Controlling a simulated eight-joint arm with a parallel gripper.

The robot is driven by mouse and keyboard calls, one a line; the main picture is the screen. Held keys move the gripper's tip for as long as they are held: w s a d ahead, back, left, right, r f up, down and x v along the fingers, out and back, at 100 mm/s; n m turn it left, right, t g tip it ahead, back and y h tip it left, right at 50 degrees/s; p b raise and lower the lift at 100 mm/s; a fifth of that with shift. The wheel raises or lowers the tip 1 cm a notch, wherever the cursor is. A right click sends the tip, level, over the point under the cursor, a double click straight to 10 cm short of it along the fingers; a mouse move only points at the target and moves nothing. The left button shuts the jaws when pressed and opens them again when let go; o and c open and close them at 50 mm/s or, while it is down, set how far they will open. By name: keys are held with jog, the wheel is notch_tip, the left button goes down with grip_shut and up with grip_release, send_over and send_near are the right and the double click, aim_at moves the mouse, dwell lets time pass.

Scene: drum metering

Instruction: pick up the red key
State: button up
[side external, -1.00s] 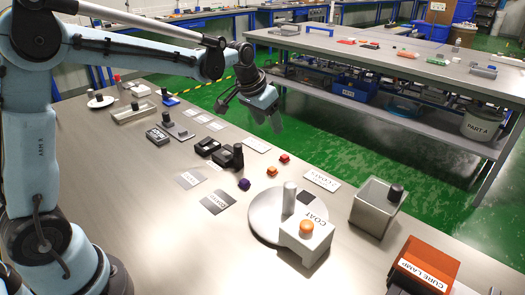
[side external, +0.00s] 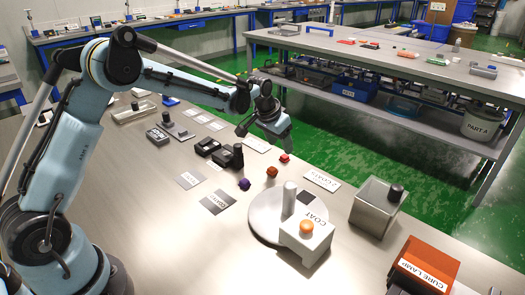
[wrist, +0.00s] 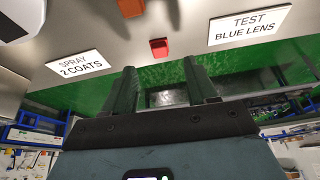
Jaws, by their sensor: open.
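The small red key (side external: 284,158) sits on the metal bench near its far edge, just beyond an orange key (side external: 271,171). In the wrist view, the red key (wrist: 158,47) lies ahead of and roughly between my fingertips, with a gap. The orange key (wrist: 131,7) is at the top edge there. My gripper (side external: 266,136) is open and empty, above the far edge of the bench, behind the red key in the side view. Both fingers of my gripper (wrist: 158,68) show apart in the wrist view.
A purple key (side external: 244,184) lies nearer, beside black blocks (side external: 208,146). Flat labels lie either side: "SPRAY 2 COATS" (wrist: 74,62) and "TEST BLUE LENS" (wrist: 251,25). A round plate (side external: 262,222) with the COAT block (side external: 304,244) and a grey open box (side external: 376,208) stand to the right.

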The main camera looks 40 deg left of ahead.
aim_at(284, 156)
jog(key=shift+x, duration=2.5)
jog(key=shift+s, duration=0.2)
grip_shut()
